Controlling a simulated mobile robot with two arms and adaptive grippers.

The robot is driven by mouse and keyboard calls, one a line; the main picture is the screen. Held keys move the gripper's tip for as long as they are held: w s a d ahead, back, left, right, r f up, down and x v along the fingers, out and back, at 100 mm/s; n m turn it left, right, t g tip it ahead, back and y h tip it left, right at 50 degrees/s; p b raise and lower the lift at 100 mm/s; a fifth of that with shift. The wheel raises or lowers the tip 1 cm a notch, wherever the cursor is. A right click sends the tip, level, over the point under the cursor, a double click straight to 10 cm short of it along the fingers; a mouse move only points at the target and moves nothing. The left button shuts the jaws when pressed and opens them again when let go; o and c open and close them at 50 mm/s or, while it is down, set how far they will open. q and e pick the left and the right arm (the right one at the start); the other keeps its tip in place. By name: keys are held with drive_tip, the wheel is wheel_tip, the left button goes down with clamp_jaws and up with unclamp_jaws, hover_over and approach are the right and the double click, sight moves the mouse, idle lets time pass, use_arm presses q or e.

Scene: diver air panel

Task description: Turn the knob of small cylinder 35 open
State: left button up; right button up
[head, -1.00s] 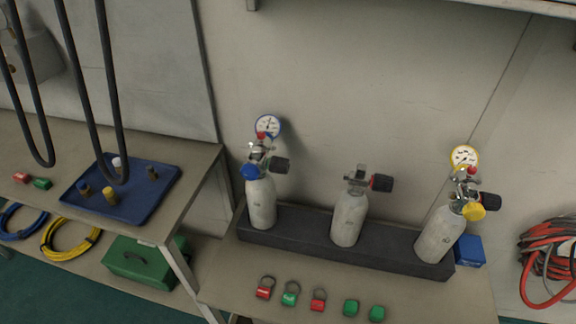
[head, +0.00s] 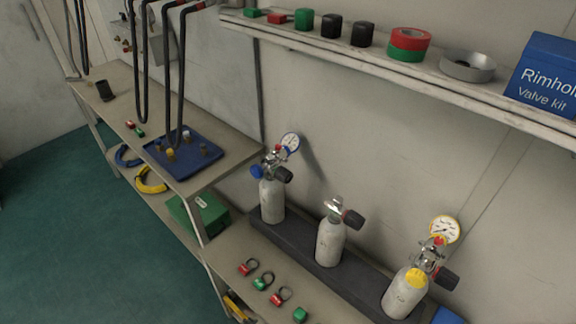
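Three small white-grey cylinders stand in a dark rack (head: 368,284) on the lower bench. The middle cylinder (head: 330,243) has a bare metal valve with a black knob (head: 353,219) and no gauge. The right cylinder (head: 403,294) has a yellow cap, a black knob (head: 446,278) and a yellow-rimmed gauge (head: 445,230). The cylinder numbers are too small to read, so I cannot tell which is 35. Neither gripper is in view.
Red and green tags (head: 263,281) lie on the bench before the rack. A shelf (head: 500,118) above holds tape rolls, caps and a blue valve kit box (head: 545,72). A blue tray (head: 215,157) sits on the left bench, with dark hoses (head: 180,80) hanging over it.

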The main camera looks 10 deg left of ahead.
use_arm(q)
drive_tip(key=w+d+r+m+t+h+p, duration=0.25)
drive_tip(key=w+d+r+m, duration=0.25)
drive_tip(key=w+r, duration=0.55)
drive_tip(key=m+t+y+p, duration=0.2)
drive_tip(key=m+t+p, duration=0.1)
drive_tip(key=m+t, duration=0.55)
approach(285, 182)
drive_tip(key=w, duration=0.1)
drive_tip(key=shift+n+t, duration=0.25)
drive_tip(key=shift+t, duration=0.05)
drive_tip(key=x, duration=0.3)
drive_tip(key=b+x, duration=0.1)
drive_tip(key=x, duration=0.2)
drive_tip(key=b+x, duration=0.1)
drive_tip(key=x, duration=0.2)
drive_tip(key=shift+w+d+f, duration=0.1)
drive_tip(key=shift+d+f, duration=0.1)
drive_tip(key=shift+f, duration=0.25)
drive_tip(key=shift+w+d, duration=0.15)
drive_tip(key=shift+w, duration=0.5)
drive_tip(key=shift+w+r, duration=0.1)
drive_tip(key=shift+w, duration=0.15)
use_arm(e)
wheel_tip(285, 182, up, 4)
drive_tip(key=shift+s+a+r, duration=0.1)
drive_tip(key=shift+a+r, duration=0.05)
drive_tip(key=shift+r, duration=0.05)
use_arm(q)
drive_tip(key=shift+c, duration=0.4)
